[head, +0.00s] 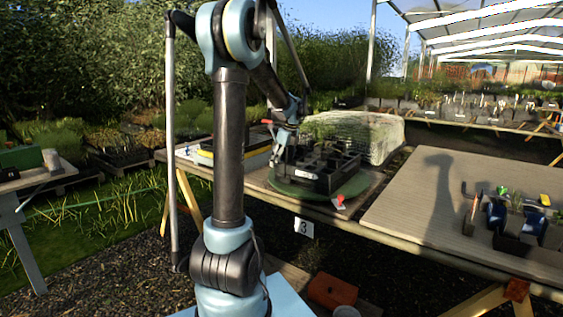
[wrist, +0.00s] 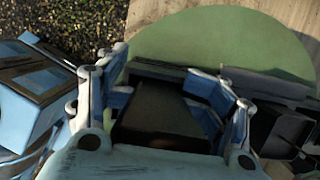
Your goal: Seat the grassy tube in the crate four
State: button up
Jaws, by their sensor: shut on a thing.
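My gripper (head: 287,137) is at the left end of a black crate with open cells (head: 318,178), low over it or at its edge. In the wrist view my gripper (wrist: 165,105) is shut on a dark, tapered square tube (wrist: 160,112). No grass shows on this tube, so I cannot tell if it is the grassy one. The crate sits on a round green disc (head: 285,186), also seen in the wrist view (wrist: 215,40). Some green foliage rises from the crate's far part. The tube's lower end is hidden, and no number four is legible.
A table sign reads 3 (head: 303,228). Flat stacked trays (head: 235,148) lie left of the crate, and a pale wrapped block (head: 365,135) stands behind it. The right table (head: 430,200) has bare room beside several small pots and blue items (head: 515,220).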

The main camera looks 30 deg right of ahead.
jog(key=shift+o, duration=0.2)
jog(key=shift+s+a+f, duration=0.15)
jog(key=shift+s+f, duration=0.1)
jog(key=shift+f, duration=0.15)
jog(key=o, duration=1.6)
jog(key=shift+w+f, duration=0.1)
jog(key=o, duration=0.6)
jog(key=shift+w+f, duration=0.35)
jog(key=shift+w, duration=0.2)
jog(key=shift+o, duration=0.2)
jog(key=shift+s+r, duration=0.35)
jog(key=shift+r, duration=0.1)
jog(key=v, duration=1.1)
jog(key=shift+d+r, duration=0.3)
jog(key=shift+r, duration=0.05)
